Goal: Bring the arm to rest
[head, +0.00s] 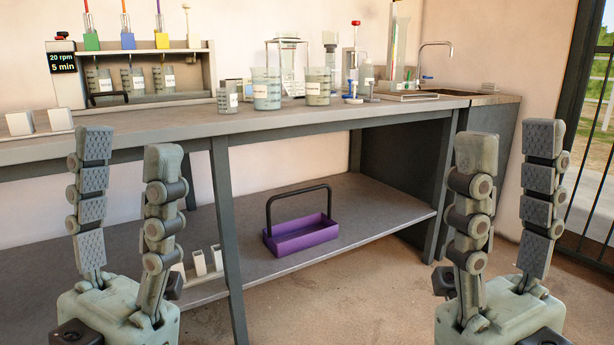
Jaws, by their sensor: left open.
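My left gripper (129,150) stands upright at the lower left of the head view, its fingers apart and nothing between them. It is in front of the lab bench and touches nothing that I can see. My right gripper (510,148) stands upright at the lower right, its fingers also apart and empty. It is in front of the bench's right end, with floor and bench side behind it. Most of both arms is out of view.
The grey bench (190,132) carries two large beakers, (266,95) and (317,92), a stirring machine (150,48) and a sink tap (437,44). A purple carrier (303,238) with a black handle sits on the lower shelf (365,205). Open floor (350,300) lies between my grippers.

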